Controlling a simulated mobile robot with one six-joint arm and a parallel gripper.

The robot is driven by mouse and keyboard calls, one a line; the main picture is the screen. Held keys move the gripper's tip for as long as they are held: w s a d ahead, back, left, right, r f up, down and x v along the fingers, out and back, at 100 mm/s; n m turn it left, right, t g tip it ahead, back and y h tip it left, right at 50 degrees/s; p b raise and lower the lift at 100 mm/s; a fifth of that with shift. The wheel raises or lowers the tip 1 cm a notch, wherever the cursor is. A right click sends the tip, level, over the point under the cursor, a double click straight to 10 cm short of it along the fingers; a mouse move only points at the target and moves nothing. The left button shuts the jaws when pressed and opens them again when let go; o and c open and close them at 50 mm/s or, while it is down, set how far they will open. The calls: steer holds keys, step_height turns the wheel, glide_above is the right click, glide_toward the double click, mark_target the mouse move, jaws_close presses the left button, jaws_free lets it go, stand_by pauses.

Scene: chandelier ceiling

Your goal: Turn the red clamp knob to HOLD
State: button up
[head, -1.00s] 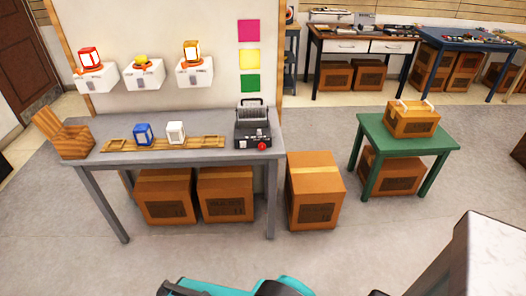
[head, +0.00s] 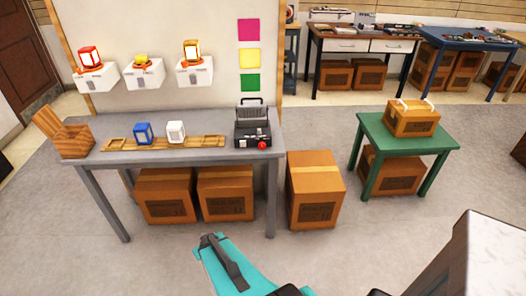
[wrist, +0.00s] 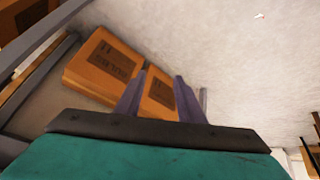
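The red clamp knob (head: 262,145) is a small round red spot low on the right front of a black-and-grey device (head: 251,128). The device stands at the right end of the grey workbench (head: 200,153). The knob's pointer and markings are too small to read. My gripper shows in the wrist view (wrist: 160,98) with its two grey-purple fingers apart and nothing between them. My teal arm shows at the bottom of the head view, in front of and below the bench, well away from the knob. The knob is not in the wrist view.
A wooden rail (head: 200,143) with a blue block (head: 142,133) and a white block (head: 176,132) lies left of the device. Cardboard boxes (head: 226,192) sit under the bench, and another box (head: 316,190) stands to its right. A green table (head: 405,144) is further right.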

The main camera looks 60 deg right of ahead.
steer(key=d+r+m+t+h, duration=0.1)
steer(key=d+r, duration=0.2)
steer(key=d, duration=0.2)
steer(key=d+r+t+h, duration=0.1)
steer(key=d+r+h, duration=0.15)
steer(key=d, duration=0.35)
steer(key=s+d+r+t+h, duration=0.1)
steer(key=s+d+r+h, duration=0.3)
steer(key=d+r, duration=0.5)
steer(key=s+d+r+m+t+h, duration=0.1)
steer(key=s+d+r, duration=0.4)
steer(key=d+r, duration=0.5)
steer(key=t+h, duration=0.1)
steer(key=h, duration=0.1)
steer(key=shift+r+m+h, duration=0.3)
steer(key=shift+r+h, duration=0.05)
steer(key=shift+d+f, duration=0.1)
steer(key=shift+d, duration=0.1)
steer(key=b+x, duration=0.5)
steer(key=b, duration=0.3)
steer(key=shift+w+d+b, duration=0.15)
steer(key=shift+w+b, duration=0.05)
steer(key=shift+b, duration=0.15)
steer(key=w+d+b, duration=0.1)
steer(key=b, duration=0.4)
steer(key=shift+f+b, duration=0.1)
steer(key=shift+b, duration=0.2)
